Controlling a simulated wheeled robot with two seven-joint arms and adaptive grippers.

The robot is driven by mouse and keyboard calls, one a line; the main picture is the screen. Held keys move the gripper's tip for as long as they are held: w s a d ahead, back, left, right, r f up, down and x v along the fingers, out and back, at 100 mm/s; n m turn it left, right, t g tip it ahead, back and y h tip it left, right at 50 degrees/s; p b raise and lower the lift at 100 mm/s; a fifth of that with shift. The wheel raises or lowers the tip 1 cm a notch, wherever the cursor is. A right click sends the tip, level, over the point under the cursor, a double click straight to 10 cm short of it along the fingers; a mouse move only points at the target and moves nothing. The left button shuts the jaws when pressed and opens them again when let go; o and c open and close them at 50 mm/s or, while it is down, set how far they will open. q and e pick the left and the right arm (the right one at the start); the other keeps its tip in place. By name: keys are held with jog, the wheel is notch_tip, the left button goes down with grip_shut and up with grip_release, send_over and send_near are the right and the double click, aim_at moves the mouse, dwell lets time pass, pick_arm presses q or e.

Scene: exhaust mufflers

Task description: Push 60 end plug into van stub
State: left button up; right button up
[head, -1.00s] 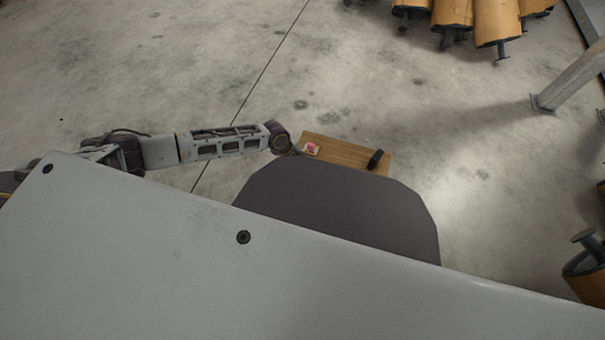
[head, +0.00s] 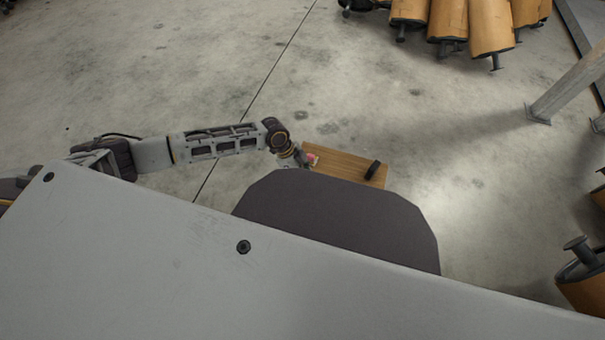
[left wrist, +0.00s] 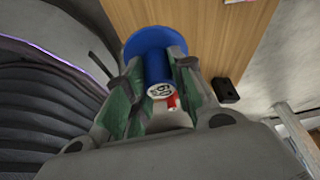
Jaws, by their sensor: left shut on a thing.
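My left gripper (left wrist: 160,72) is shut on a blue end plug (left wrist: 147,42) with a wide round flange. A white label reading about 60 (left wrist: 160,91) and a small red piece (left wrist: 172,101) show between the fingers in the left wrist view. The plug is over or near a wooden board (left wrist: 202,18). In the head view my left arm reaches the left end of this board (head: 345,165), where the fingertips and plug cannot be made out. No stub can be told for certain as the van stub. My right gripper is not in view.
A black block (head: 373,170) is on the board's right end, also in the left wrist view (left wrist: 226,90). A small pink item (head: 312,159) is at its left end. Brown mufflers (head: 455,25) lie at the back right, near a grey post (head: 570,85). Open concrete floor lies between.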

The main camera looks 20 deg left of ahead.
pick_arm(q)
jog(key=shift+n, duration=0.4)
dwell(0.3)
jog(key=shift+s, duration=0.1)
jog(key=shift+s+a+f+n+t, duration=0.15)
jog(key=shift+s+a+n+t, duration=0.2)
jog(key=shift+n, duration=0.45)
jog(key=shift+s+a+f+n+t+y, duration=0.15)
jog(key=shift+a+n+t, duration=0.1)
jog(key=shift+a+n, duration=0.15)
jog(key=shift+s+a+f+n+t+y, duration=0.1)
jog(key=shift+a+n+t+y, duration=0.15)
jog(key=shift+n, duration=0.25)
jog(key=w+a+r+n+t+y, duration=0.2)
jog(key=w+a+r+n, duration=0.5)
jog(key=r+n, duration=0.15)
jog(key=w+r+n+y, duration=0.1)
jog(key=w+r+n, duration=0.1)
jog(key=w+r, duration=0.2)
jog(key=w+r+n, duration=0.3)
jog(key=w+r, duration=0.1)
jog(key=r, duration=0.6)
jog(key=shift+w+a+r+y, duration=0.25)
jog(key=shift+w+a+y, duration=0.05)
jog(key=shift+y, duration=0.1)
